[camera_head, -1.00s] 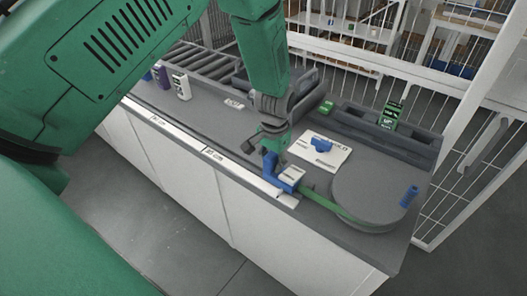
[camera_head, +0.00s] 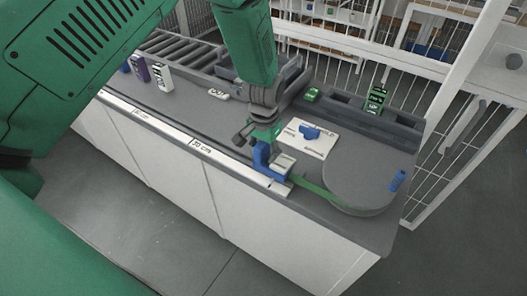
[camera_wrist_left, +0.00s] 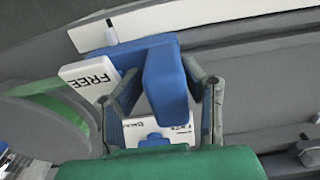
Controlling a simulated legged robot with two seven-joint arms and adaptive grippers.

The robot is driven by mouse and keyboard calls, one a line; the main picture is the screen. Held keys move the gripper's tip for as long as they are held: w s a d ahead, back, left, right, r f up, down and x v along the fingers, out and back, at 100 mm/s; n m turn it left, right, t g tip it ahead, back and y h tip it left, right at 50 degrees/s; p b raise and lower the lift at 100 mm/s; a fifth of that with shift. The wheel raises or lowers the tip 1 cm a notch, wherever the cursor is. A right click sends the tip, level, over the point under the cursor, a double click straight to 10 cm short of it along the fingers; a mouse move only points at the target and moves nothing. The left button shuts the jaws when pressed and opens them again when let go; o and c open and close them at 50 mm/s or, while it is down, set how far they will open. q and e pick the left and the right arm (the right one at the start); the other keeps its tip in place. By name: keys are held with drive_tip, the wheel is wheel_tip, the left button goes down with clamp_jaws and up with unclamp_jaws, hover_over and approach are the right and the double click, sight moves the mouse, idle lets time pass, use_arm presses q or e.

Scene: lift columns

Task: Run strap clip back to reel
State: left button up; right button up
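The strap clip (camera_head: 264,161) is blue with a white block and sits at the bench's front edge, beside the white scale strip. In the left wrist view the clip (camera_wrist_left: 165,82) has an upright blue grip and a white tab (camera_wrist_left: 88,77) reading "FREE". My left gripper (camera_head: 264,142) is above it; in the wrist view its fingers (camera_wrist_left: 165,78) stand on both sides of the blue grip, seemingly closed on it. A green strap (camera_head: 312,189) runs from the clip to the round grey reel (camera_head: 368,182). My right gripper is not in view.
A white card (camera_head: 308,138) with a blue piece lies behind the clip. A blue peg (camera_head: 397,180) stands at the reel's right side. A dark trough (camera_head: 350,112) with a green sign (camera_head: 376,98) lines the back. White and purple boxes stand at the left.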

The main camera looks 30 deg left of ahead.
use_arm(q)
drive_tip(key=shift+a+f, duration=0.15)
drive_tip(key=shift+a, duration=0.15)
drive_tip(key=shift+d+r, duration=0.2)
drive_tip(key=shift+r, duration=0.25)
drive_tip(key=r, duration=1)
drive_tip(key=shift+a+r, duration=0.15)
drive_tip(key=shift+a, duration=0.2)
drive_tip(key=shift+r, duration=0.3)
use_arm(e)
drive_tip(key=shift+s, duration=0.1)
use_arm(q)
drive_tip(key=shift+d, duration=0.1)
